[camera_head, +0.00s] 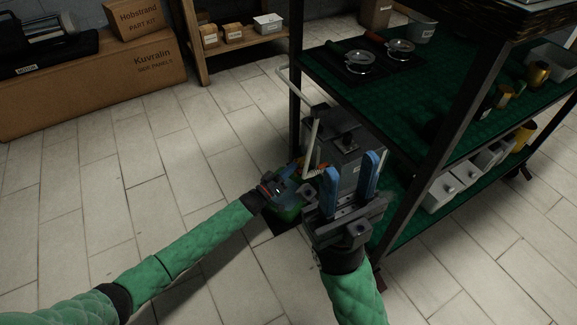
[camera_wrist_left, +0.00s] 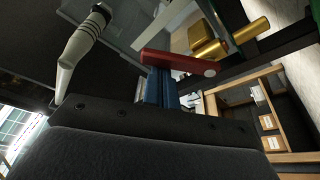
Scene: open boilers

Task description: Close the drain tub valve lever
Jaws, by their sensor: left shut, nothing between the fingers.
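The red valve lever (camera_wrist_left: 178,62) lies across the middle of the left wrist view, beside a brass valve (camera_wrist_left: 212,48). My left gripper (camera_wrist_left: 160,75) is shut and empty, its blue fingertips right at the lever's left part; I cannot tell whether they touch. In the head view my left gripper (camera_head: 296,182) is low at the front left of a grey tub (camera_head: 346,160). The lever is mostly hidden there. My right gripper (camera_head: 351,172) is open and empty, its two blue fingers apart, in front of the tub in the picture.
A dark-framed shelf rack (camera_head: 443,155) with green shelves stands close on the right; pans and bins sit on it. A pale bent handle (camera_head: 312,145) rises by the tub. Cardboard boxes (camera_head: 142,62) and a wooden shelf (camera_head: 243,45) are at the back. The tiled floor at left is clear.

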